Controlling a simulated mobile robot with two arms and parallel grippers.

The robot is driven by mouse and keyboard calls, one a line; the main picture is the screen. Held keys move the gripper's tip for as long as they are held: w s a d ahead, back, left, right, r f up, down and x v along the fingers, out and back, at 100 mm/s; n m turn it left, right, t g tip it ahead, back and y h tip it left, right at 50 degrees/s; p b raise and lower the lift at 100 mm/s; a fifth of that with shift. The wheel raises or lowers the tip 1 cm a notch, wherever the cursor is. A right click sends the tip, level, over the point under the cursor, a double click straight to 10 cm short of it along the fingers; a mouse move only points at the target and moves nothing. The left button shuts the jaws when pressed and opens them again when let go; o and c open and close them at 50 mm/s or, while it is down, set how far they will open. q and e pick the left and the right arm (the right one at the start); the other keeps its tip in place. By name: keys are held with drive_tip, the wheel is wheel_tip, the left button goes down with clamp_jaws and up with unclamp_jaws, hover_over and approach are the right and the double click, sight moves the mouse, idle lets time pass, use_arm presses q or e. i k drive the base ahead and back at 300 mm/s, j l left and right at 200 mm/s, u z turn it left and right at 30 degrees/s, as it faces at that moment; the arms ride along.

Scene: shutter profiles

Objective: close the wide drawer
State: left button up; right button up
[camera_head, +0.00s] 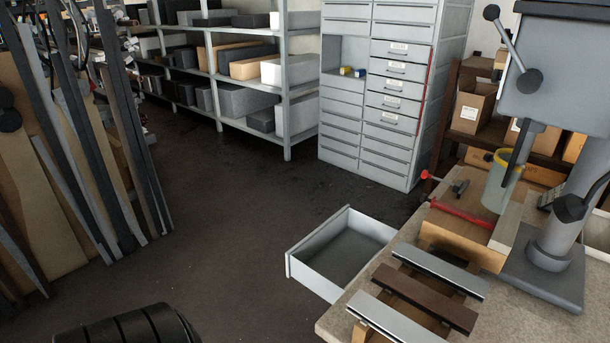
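A wide grey drawer (340,252) stands open beside the left edge of the workbench, low over the floor. I see its inside, which looks empty, and its front panel faces left. Its right end is hidden behind the bench top, so I cannot see what it slides into. Neither of my grippers shows in the head view, and nothing of mine is seen touching the drawer.
The workbench (336,322) carries several metal and brown profiles, a red clamp (460,213) and a drill press (548,245). A grey drawer cabinet (342,130) and shelves (287,85) stand behind. Long boards (50,180) lean at left. The dark floor between is clear.

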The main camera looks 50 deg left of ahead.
sight(327, 258)
drive_tip(key=j+z, duration=0.1)
drive_tip(key=j, duration=1.5)
drive_tip(key=j+z, duration=0.1)
drive_tip(key=j, duration=1.5)
